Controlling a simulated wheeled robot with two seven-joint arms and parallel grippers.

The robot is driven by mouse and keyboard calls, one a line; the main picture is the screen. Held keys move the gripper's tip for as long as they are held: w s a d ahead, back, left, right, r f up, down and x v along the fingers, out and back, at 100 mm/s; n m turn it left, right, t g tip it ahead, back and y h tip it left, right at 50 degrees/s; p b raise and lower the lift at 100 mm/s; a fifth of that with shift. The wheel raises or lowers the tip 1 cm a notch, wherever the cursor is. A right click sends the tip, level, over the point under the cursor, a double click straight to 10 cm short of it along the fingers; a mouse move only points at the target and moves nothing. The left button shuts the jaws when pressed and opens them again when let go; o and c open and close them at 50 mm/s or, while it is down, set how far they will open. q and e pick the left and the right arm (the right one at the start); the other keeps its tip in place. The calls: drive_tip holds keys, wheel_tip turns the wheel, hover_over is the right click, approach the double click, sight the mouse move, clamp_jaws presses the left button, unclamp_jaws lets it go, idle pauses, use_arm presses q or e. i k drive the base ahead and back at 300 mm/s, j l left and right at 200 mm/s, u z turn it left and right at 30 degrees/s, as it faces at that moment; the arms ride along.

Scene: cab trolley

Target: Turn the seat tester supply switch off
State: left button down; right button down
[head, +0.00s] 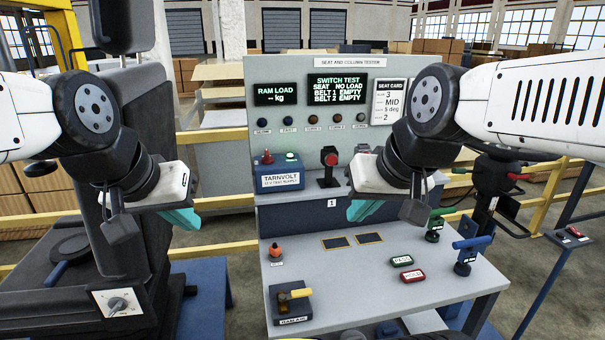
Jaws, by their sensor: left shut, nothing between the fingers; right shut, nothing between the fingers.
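The seat and column tester panel (320,75) stands upright at the back of a grey bench. On its shelf sits a blue supply box (280,178) labelled TARNVOLT. On top of the box are a red-tipped switch (267,157) and a lit green lamp (291,157). The switch looks roughly upright; its exact throw is too small to tell. My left gripper (184,218), with teal fingertips, is shut and empty, left of and lower than the box in the picture. My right gripper (362,210) is shut and empty, to the right of the box, in front of the panel.
A red-knobbed lever (330,163) stands right of the box. The bench top (340,285) carries an orange knob (275,250), a yellow-handled ram air valve (295,298), green and red tags (412,276) and a blue handle (468,255). A dark seat (120,215) stands at left.

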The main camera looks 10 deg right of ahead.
sight(267, 160)
drive_tip(key=i+j+u, duration=0.1)
drive_tip(key=u, duration=0.25)
drive_tip(key=i+j+u, duration=0.15)
drive_tip(key=j+u, duration=0.2)
